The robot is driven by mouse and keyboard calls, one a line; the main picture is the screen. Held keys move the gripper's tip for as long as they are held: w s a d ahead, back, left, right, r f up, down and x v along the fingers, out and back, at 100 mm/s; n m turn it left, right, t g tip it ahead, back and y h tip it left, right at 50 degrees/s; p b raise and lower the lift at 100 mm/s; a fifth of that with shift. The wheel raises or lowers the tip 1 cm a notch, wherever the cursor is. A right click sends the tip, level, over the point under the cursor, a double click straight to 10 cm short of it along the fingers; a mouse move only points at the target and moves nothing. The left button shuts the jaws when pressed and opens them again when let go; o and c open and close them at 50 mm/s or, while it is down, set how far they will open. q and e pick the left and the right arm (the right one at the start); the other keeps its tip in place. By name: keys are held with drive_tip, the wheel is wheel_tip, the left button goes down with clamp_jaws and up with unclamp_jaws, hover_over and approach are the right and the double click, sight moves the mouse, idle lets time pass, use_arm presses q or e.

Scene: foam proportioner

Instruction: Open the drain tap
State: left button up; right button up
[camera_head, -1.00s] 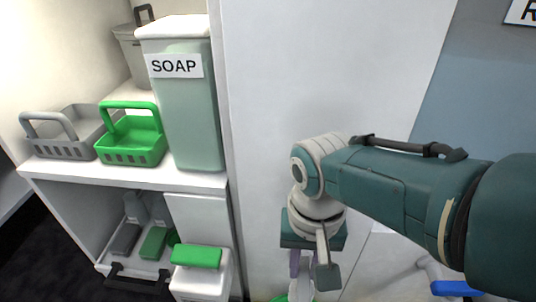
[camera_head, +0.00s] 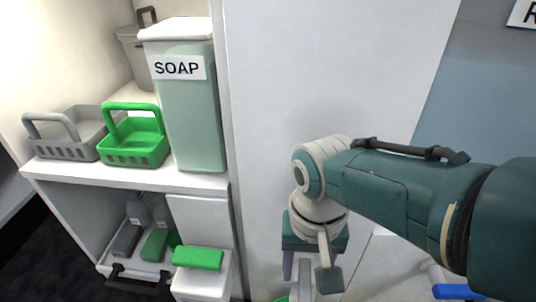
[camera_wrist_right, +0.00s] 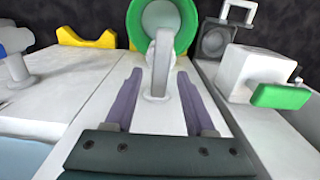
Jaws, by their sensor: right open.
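My right gripper (camera_head: 303,272) is low in the middle of the head view, pointing down beside the white wall panel. In the right wrist view its two purple fingers (camera_wrist_right: 157,92) are apart, with nothing clamped between them. A grey upright fitting (camera_wrist_right: 161,62) stands on the white surface between and just beyond the fingertips, in front of a green round rim (camera_wrist_right: 190,25). A blue handle (camera_head: 458,292) is at the lower right of the head view; a blue part on a grey stem (camera_wrist_right: 15,66) is at the wrist view's left. I cannot tell which fitting is the drain tap.
A green block (camera_head: 197,258) on a white box is left of the gripper; it also shows in the wrist view (camera_wrist_right: 280,96). A shelf holds a soap container (camera_head: 190,110), a green basket (camera_head: 133,140) and a grey basket (camera_head: 62,140). A yellow holder (camera_wrist_right: 86,38) is behind.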

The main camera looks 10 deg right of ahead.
wheel_tip(320, 180, up, 10)
drive_tip(key=p, duration=0.9)
wheel_tip(320, 180, up, 12)
drive_tip(key=f+p, duration=0.1)
drive_tip(key=p, duration=1.2)
hover_over(305, 273)
drive_tip(key=s+d, duration=0.1)
drive_tip(key=s, duration=0.1)
drive_tip(key=s+d+r+n+t+p, duration=0.15)
drive_tip(key=s+r+p, duration=0.35)
drive_tip(key=r+p, duration=0.95)
drive_tip(key=s+d+r+n+t+p, duration=0.1)
drive_tip(key=s+d+r+n+p, duration=0.15)
drive_tip(key=s+r+p, duration=1.1)
drive_tip(key=w+d+r+n+t+p, duration=0.2)
drive_tip(key=r+p, duration=0.6)
drive_tip(key=r, duration=1.5)
wheel_tip(305, 273, up, 35)
drive_tip(key=m+p, duration=0.1)
drive_tip(key=p, duration=3.4)
drive_tip(key=shift+w+d+f+g+p, duration=0.2)
drive_tip(key=shift+w+g+p, duration=0.1)
drive_tip(key=shift+w+g, duration=0.15)
